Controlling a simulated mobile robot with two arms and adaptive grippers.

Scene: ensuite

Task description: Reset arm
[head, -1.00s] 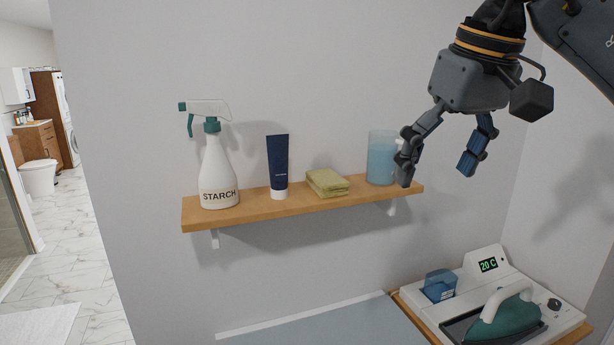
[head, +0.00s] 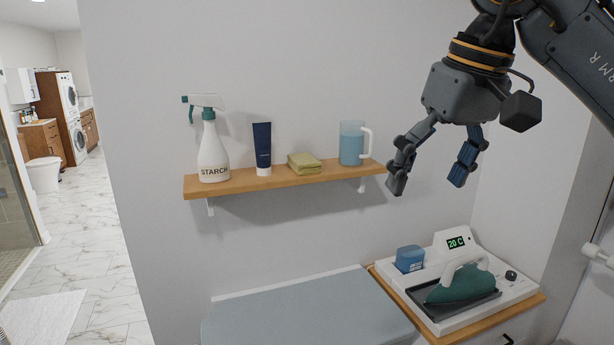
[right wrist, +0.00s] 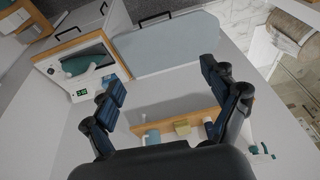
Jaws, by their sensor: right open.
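My right gripper (head: 430,172) is open and empty, in the air in front of the wall. In the head view it shows to the right of the shelf's right end and above the iron station. Its two fingers are spread apart and point down. In the right wrist view the gripper (right wrist: 165,105) also shows open, with nothing between its fingers. My right arm (head: 570,50) comes in from the upper right. My left gripper shows in neither view.
Below, a teal iron (head: 462,286) rests on a white station (head: 510,290) beside an ironing board (head: 300,315).

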